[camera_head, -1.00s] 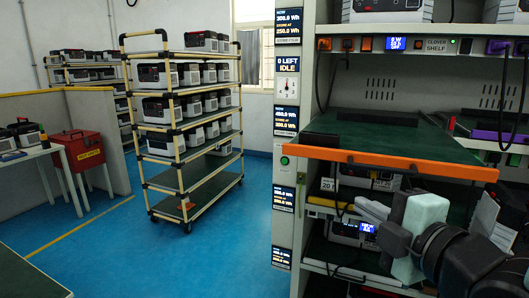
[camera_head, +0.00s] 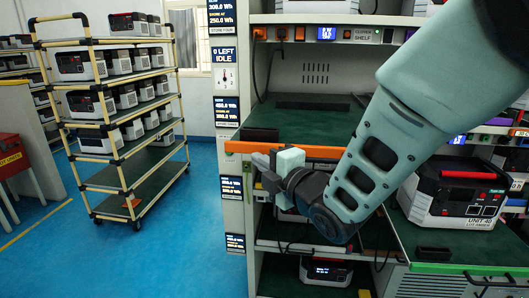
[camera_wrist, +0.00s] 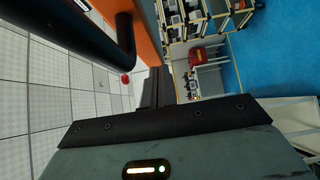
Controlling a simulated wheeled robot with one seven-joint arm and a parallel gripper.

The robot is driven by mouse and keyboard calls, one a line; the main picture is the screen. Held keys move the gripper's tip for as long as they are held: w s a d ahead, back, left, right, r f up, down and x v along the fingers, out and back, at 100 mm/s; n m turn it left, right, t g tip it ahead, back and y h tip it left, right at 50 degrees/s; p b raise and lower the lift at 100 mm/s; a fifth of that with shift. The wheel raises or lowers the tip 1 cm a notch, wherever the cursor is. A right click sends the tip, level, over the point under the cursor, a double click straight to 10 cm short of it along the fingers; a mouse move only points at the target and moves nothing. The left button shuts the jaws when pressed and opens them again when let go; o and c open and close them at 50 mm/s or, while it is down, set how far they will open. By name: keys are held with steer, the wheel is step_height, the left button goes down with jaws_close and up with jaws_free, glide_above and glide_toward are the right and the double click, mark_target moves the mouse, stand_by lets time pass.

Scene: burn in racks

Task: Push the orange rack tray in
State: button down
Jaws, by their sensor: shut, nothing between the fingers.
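The orange rack tray is a dark green shelf (camera_head: 325,124) with an orange front bar (camera_head: 240,147), at mid height in the rack in the head view. The bar stands at the rack front, its left end overlapping the left post. My gripper (camera_head: 264,163) is shut and empty, in front of the bar's left part and just below its top edge. Contact cannot be told. My arm hides the bar's right part. In the wrist view, the orange bar (camera_wrist: 146,32) runs beside my dark shut fingers (camera_wrist: 152,88).
At right, a green-edged tray (camera_head: 460,268) juts out, holding a power unit (camera_head: 455,196) near my arm. Below the orange tray, another shelf holds a unit (camera_head: 326,271). A wheeled cart (camera_head: 125,180) stands at left. Blue floor (camera_head: 190,250) lies clear between cart and rack.

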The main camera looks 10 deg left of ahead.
steer(key=shift+w, duration=0.5)
steer(key=shift+w, duration=0.1)
